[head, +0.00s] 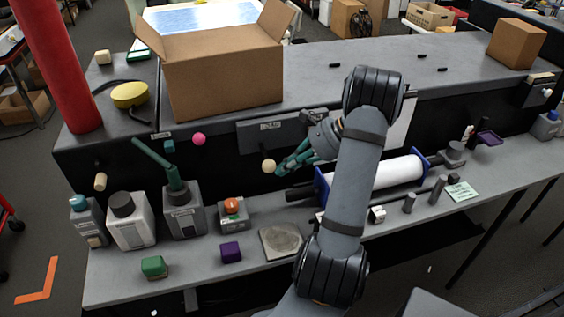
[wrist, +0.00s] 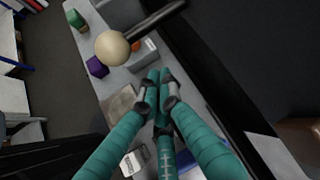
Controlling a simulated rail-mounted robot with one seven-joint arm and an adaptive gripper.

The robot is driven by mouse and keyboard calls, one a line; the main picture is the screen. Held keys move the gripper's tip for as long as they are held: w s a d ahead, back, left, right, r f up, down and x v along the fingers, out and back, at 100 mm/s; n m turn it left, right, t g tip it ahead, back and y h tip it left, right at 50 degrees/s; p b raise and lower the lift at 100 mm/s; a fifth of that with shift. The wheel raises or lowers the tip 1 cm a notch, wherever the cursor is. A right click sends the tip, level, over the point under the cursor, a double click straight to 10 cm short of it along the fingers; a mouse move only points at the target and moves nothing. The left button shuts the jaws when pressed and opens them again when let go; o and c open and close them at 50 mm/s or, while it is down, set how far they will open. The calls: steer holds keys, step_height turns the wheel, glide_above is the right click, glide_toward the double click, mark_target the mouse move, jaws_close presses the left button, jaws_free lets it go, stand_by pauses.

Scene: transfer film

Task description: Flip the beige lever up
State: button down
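The beige lever has a round beige knob (head: 269,166) in front of the dark vertical panel, left of my gripper. In the wrist view the knob (wrist: 112,47) is at the upper left, on a dark rod running to the upper right. My gripper (head: 279,169) has teal fingers and is just right of the knob in the head view. In the wrist view the fingertips (wrist: 159,76) are together with nothing between them, and a gap shows between them and the knob. The lever's mount is not clearly visible.
A pink knob (head: 199,139) is on the panel further left. Below stand a grey bottle with a green spout (head: 184,215), a grey box with an orange knob (head: 233,212), and a purple cube (head: 231,251). A white roller (head: 374,175) lies to the right, partly behind my arm.

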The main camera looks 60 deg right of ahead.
mark_target(265, 157)
steer(key=shift+a+r+p, duration=0.2)
steer(key=shift+a+r, duration=0.2)
steer(key=shift+r, duration=0.2)
steer(key=shift+a+r+p, duration=0.2)
steer(key=shift+a+r, duration=0.2)
steer(key=shift+r, duration=0.2)
steer(key=shift+s, duration=0.1)
steer(key=shift+r, duration=0.15)
steer(key=shift+r+p, duration=0.2)
steer(key=shift+p, duration=0.65)
